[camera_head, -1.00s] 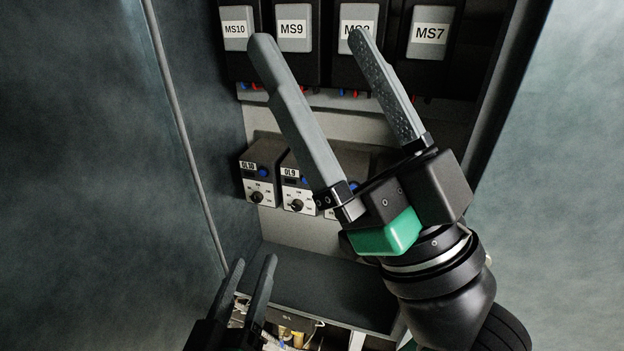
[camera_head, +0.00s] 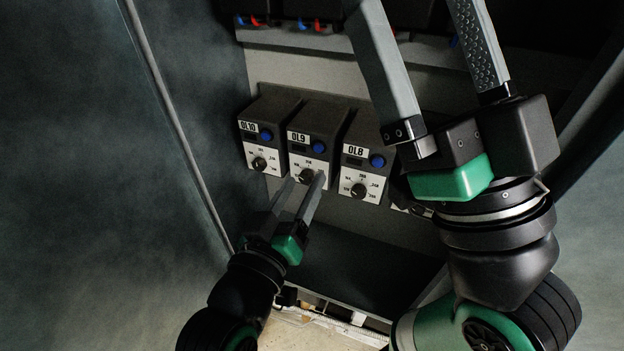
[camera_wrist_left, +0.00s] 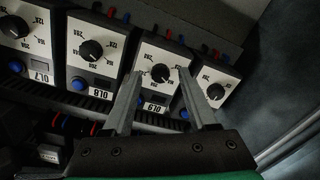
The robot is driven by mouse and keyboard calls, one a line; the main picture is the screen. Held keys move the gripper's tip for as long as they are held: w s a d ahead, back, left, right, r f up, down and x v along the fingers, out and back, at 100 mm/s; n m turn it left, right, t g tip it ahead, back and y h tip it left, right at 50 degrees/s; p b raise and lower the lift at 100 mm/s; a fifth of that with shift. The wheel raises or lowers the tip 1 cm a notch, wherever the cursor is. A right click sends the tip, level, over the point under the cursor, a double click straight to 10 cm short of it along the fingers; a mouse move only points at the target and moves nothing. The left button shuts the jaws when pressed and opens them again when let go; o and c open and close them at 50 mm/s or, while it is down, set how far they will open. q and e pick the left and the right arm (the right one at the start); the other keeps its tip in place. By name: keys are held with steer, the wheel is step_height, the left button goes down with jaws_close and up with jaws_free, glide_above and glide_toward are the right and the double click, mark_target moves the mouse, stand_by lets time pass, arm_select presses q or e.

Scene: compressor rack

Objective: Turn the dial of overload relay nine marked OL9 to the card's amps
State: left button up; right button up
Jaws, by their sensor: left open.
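Overload relay OL9 (camera_head: 313,135) is a dark box with a white face, a blue button and a black dial (camera_head: 306,176). It sits between OL10 and OL8. My left gripper (camera_head: 305,179) is open, with its fingertips on either side of the OL9 dial. In the left wrist view, the dial (camera_wrist_left: 160,73) shows between the two fingertips (camera_wrist_left: 161,76); I cannot tell whether they touch it. The dial's exact setting is too small to read surely. My right gripper (camera_head: 420,15) is open and empty at upper right, its tips out of frame. No amps card is readable.
OL10 (camera_head: 259,140) and OL8 (camera_head: 364,150) stand close on both sides of OL9; OL7 (camera_wrist_left: 30,30) is farther along. A dark shelf (camera_head: 365,270) lies below the relays. The cabinet's side wall (camera_head: 200,110) is at left.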

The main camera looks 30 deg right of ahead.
arm_select(q)
jaws_close()
stand_by(0.3)
